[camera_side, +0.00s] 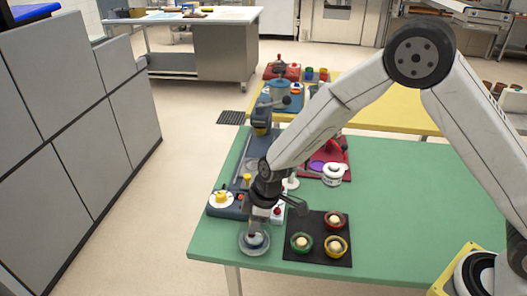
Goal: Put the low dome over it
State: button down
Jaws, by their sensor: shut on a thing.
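A clear low dome (254,247) shows at the left front corner of the green table (390,215). My gripper (258,227) points down just above it and is shut on its top. Something small and dark blue shows at the dome's middle; I cannot tell if it is the knob or a thing under it. I cannot tell whether the dome's rim touches the table. To its right, a black mat (318,259) holds a green ring dish (301,242), a yellow ring dish (336,246) and a red ring dish (335,220), each with a pale round piece in it.
A white round device with a yellow knob (221,198) stands behind the dome on a dark blue base. A white lidded pot (333,174) and a red tray (335,151) lie farther back. A yellow table (395,105) stands beyond. The green table's right side is clear.

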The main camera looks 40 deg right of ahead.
dwell(0.3)
grip_release()
dwell(0.3)
jog(key=shift+r, duration=0.1)
jog(key=shift+r, duration=3.35)
grip_shut()
